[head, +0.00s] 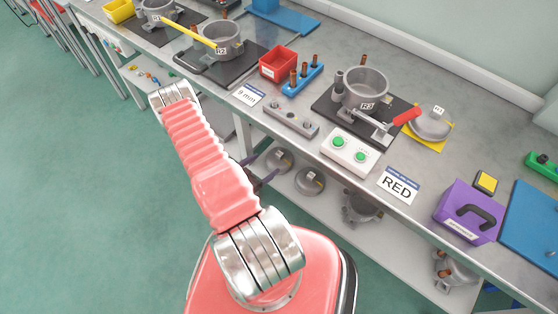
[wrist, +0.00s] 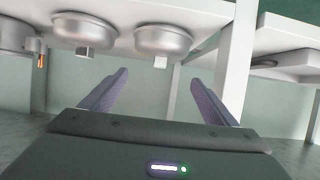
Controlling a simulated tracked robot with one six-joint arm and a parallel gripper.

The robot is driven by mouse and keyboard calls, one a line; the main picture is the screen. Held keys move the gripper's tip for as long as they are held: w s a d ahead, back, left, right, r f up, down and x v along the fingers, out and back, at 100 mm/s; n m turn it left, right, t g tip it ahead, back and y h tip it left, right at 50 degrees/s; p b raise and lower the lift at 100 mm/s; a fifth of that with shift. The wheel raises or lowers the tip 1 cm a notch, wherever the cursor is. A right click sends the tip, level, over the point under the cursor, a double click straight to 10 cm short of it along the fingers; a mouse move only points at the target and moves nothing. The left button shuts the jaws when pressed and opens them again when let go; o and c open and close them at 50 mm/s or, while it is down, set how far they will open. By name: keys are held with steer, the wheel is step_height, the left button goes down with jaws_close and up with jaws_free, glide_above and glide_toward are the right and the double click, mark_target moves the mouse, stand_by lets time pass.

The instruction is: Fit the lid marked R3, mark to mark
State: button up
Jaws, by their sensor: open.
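The housing marked R3 (head: 362,90) stands open-topped on a black plate on the bench, with a red-handled clamp (head: 405,117) at its front. A grey lid (head: 429,124) lies on a yellow pad right of it; its small mark is too blurred to read for certain. Two more lids, the left one (head: 279,160) and the right one (head: 310,181), lie on the lower shelf with no readable mark. They show upside down in the wrist view, one (wrist: 163,40) near the top middle. My gripper (head: 263,167) is open and empty below the bench's front edge, its purple fingers (wrist: 158,78) apart, close to these lids.
The bench top overhangs the lower shelf (head: 338,212), and a bench leg (wrist: 238,70) stands near my gripper. A button box (head: 350,151), a RED sign (head: 399,186) and a purple box (head: 468,211) line the front edge. Housing R2 (head: 225,38) stands at the back left.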

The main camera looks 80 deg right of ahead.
mark_target(277, 156)
steer(key=shift+x, duration=3.3)
steer(key=shift+f+x, duration=0.2)
steer(key=shift+x, duration=2.35)
steer(key=shift+c, duration=0.6)
